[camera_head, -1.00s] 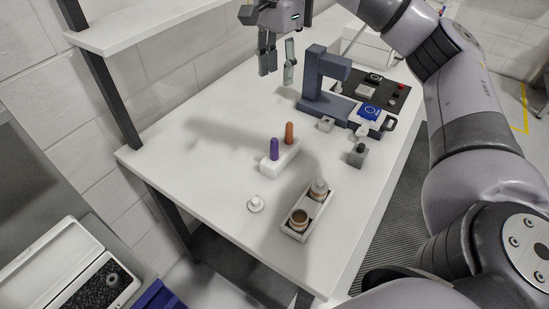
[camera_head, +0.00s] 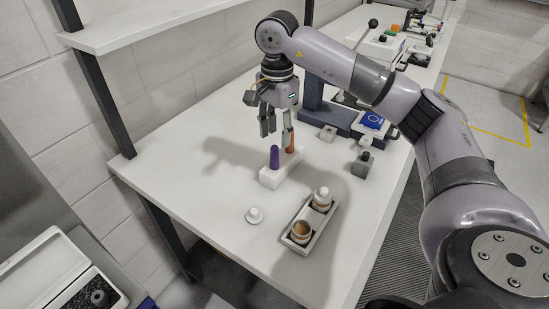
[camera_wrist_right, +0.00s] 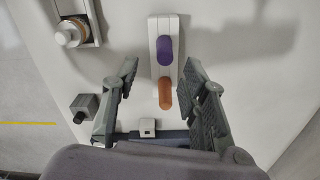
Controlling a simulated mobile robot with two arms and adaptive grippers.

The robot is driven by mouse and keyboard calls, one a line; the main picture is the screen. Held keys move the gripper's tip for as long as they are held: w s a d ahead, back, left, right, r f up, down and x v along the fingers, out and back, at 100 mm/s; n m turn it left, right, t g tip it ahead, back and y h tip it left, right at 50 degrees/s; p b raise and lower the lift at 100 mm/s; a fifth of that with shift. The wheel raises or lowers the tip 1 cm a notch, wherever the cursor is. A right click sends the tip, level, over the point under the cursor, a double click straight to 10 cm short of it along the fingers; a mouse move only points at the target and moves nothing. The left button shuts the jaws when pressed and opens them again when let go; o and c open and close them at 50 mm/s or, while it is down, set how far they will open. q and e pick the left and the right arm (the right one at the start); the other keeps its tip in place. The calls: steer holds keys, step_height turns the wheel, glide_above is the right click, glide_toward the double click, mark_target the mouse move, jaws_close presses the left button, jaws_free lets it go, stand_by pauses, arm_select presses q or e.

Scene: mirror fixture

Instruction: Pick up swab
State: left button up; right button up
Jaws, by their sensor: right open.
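Two swab-like sticks stand in a white holder (camera_head: 270,180) on the white table, one with a purple top (camera_head: 274,157) and one with an orange top (camera_head: 291,143). The wrist view shows the purple top (camera_wrist_right: 164,50) and the orange top (camera_wrist_right: 165,93) in line on the holder (camera_wrist_right: 153,28). My right gripper (camera_head: 278,138) is above the holder with its fingers pointing down and open. In the wrist view its fingertips (camera_wrist_right: 160,66) lie on either side of the line of tops, and nothing is held. My left gripper is not in view.
A small tray (camera_head: 313,222) with two round containers is in front of the holder. A white knobbed piece (camera_head: 254,215) lies left of it. A grey block (camera_head: 362,164) and a blue-grey stand (camera_head: 312,92) are to the right and behind. The table's left part is clear.

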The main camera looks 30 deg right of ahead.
mark_target(275, 147)
steer(key=shift+w+a+f+p, duration=0.15)
steer(key=shift+f+p, duration=0.35)
steer(key=shift+f, duration=1.05)
steer(key=shift+w+f+p, duration=0.1)
steer(key=shift+f+p, duration=0.35)
steer(key=shift+f, duration=1.05)
steer(key=shift+c, duration=0.2)
jaws_close()
